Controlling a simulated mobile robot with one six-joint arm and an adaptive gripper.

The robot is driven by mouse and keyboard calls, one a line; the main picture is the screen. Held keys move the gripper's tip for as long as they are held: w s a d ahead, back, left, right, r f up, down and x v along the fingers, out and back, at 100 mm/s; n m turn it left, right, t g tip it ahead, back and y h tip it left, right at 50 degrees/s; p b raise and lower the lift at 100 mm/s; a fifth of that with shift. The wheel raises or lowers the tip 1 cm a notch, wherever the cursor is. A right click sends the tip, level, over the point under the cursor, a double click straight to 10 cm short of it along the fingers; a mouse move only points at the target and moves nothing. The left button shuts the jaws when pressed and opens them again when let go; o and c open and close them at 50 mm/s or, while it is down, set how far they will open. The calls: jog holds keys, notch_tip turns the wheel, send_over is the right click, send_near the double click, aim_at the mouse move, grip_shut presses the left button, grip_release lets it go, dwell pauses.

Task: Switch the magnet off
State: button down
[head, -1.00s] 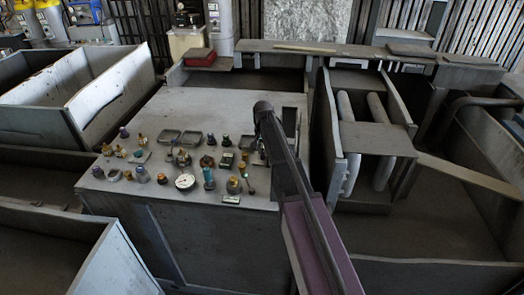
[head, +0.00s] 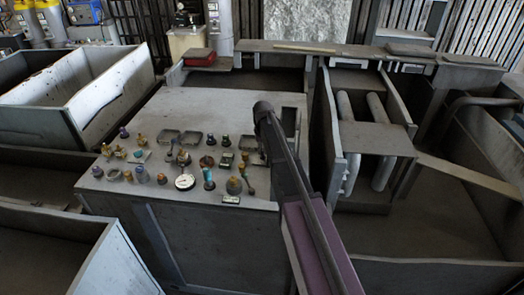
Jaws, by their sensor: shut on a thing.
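My arm rises from the bottom and bends at a dark joint over the right part of the grey worktop (head: 235,112). My gripper's jaws do not show; the arm appears to hide them. I cannot make out which item is the magnet. A round white dial gauge (head: 184,182) lies near the worktop's front edge, with a brass-coloured fitting behind it. A teal-topped part (head: 208,177) stands to its right. A small part with a thin stem (head: 247,181) is close to the left of my arm.
Several small brass, purple and dark fittings and shallow dark trays (head: 190,138) crowd the worktop's front half. Its back half is clear. A red box (head: 200,57) stands behind. Grey panels and pale pipes (head: 379,140) stand right; an open grey bin (head: 75,90) is left.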

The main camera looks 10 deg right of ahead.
aim_at(263, 152)
jog(key=shift+n, duration=2.2)
jog(key=c, duration=0.8)
grip_release()
jog(key=shift+o, duration=0.2)
jog(key=shift+r+p, duration=3.05)
